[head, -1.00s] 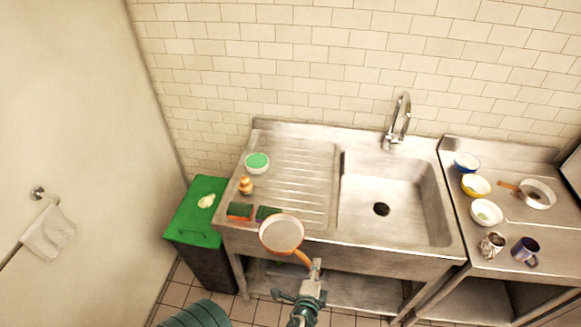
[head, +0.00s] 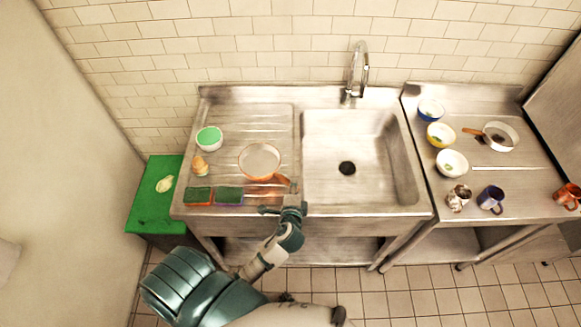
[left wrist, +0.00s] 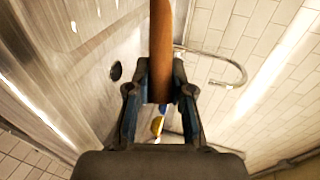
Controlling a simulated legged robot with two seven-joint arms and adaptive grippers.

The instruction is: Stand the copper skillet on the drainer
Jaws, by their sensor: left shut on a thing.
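The copper skillet (head: 259,160), with a pale inside and a copper rim, is over the front right part of the ribbed drainer (head: 268,120). I cannot tell whether its base touches the drainer. My left gripper (head: 288,198) is at the front edge of the sink unit, shut on the skillet's handle. In the left wrist view the brown handle (left wrist: 161,40) runs up from between the fingers of my left gripper (left wrist: 160,85). The skillet's pan is out of that view. My right gripper is not in view.
A green-topped bowl (head: 209,138), a small tan figure (head: 200,167) and two sponges (head: 214,195) stand left of the skillet. The sink basin (head: 345,190) is empty. Bowls, mugs and another pan (head: 500,136) are on the right counter.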

